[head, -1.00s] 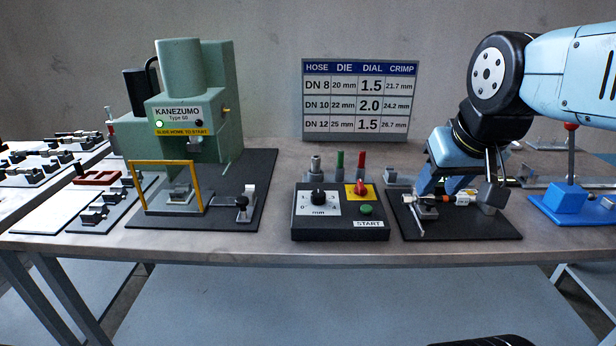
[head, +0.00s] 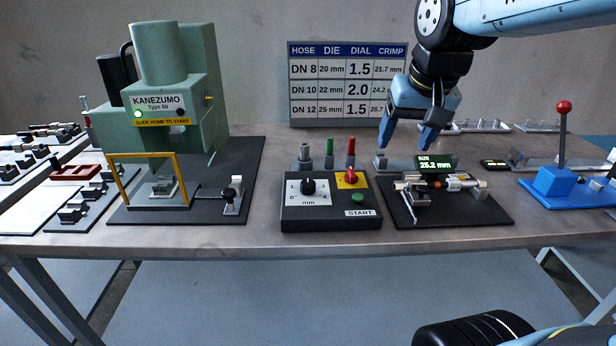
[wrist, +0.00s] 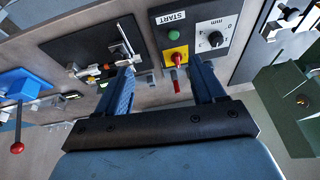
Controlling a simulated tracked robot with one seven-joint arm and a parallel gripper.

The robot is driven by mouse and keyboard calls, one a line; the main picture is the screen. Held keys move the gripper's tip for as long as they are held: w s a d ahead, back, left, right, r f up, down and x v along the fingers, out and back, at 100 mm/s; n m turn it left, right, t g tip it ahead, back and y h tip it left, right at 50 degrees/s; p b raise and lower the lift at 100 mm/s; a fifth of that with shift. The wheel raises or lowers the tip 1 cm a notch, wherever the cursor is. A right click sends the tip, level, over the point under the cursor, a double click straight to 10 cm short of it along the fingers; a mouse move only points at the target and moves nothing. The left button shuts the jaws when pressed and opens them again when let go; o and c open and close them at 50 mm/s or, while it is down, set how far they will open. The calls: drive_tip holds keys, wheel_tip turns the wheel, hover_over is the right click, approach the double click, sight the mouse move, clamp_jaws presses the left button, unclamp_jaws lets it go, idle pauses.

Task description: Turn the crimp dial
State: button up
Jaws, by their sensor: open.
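The crimp dial (head: 308,187) is a black knob on a white scale plate marked in mm, on the dark control box (head: 330,222). It also shows in the wrist view (wrist: 216,39), upside down. My gripper (head: 408,143) is open and empty, above the bench behind and to the right of the control box. In the wrist view its two fingers (wrist: 163,80) point towards the box, apart from the dial. A red knob on a yellow plate (head: 351,178) and a green START button (head: 357,197) sit beside the dial. The dial's exact setting is too small to read.
The green press (head: 160,90) stands at left with a yellow guard. A gauge fixture (head: 450,208) showing 25.2 mm is right of the box. Upright pins (head: 329,150) stand behind the box. A blue lever stand (head: 560,182) is far right. The wall chart (head: 330,70) lists dial values.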

drive_tip(key=w+a+f+m+g, duration=0.1)
drive_tip(key=w+a+g, duration=0.1)
drive_tip(key=w+a, duration=0.7)
drive_tip(key=m+g, duration=0.2)
hover_over(308, 182)
wheel_tip(308, 182, down, 6)
wheel_tip(308, 182, down, 14)
drive_tip(key=shift+r, duration=0.15)
drive_tip(key=shift+w, duration=0.1)
drive_tip(key=c, duration=1.1)
drive_tip(key=shift+o, duration=0.2)
drive_tip(key=shift+n, duration=0.3)
